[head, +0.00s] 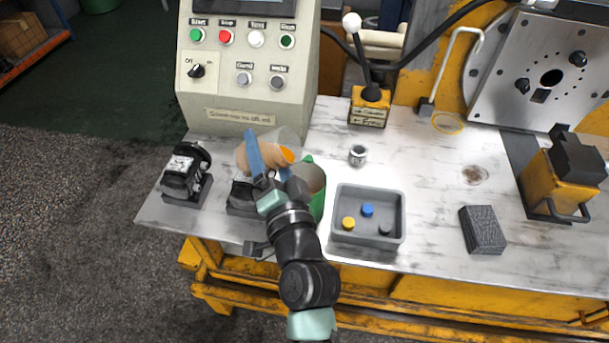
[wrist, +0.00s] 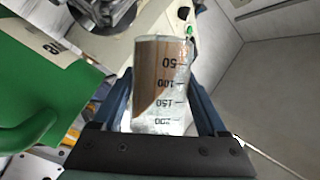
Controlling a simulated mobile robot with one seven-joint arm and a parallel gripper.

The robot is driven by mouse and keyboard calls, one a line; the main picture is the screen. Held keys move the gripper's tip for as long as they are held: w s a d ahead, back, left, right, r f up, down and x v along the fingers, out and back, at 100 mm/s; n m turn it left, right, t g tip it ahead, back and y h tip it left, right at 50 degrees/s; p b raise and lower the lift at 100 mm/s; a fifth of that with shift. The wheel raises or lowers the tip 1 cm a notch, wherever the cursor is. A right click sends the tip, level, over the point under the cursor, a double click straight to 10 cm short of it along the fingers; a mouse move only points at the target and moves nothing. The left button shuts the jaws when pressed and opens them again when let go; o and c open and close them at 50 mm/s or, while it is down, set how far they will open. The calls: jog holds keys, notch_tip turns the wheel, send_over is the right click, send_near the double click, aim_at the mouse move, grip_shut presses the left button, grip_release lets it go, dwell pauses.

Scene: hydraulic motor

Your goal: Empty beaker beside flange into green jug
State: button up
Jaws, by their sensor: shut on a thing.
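My gripper (head: 270,156) is shut on a clear beaker (head: 291,140), with one blue finger on each side of it. The beaker holds brown-orange liquid and is tilted, above the table near the control box. In the wrist view the beaker (wrist: 172,82) shows upside-down scale marks and a slanted liquid edge. The green jug (head: 318,204) stands on the table just right of my gripper, partly hidden by my arm. Its open top faces up. The jug (wrist: 40,90) also fills the left of the wrist view. I cannot see any liquid stream between beaker and jug.
A grey tray (head: 341,236) with small coloured pieces is right of the jug. A metal nut (head: 358,154) lies behind it. A black motor part (head: 185,172) stands at left; another is partly hidden behind my arm. The control box (head: 235,110) rises behind. A bolted metal plate (head: 510,65) stands at right.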

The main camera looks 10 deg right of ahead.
jog(key=shift+m+t+b, duration=0.4)
jog(key=shift+m+b, duration=0.4)
jog(key=shift+b, duration=0.4)
jog(key=shift+s+d+m+t+b, duration=0.1)
jog(key=shift+d+m+t+b, duration=0.15)
jog(key=shift+m+t+b, duration=0.9)
dwell(1.7)
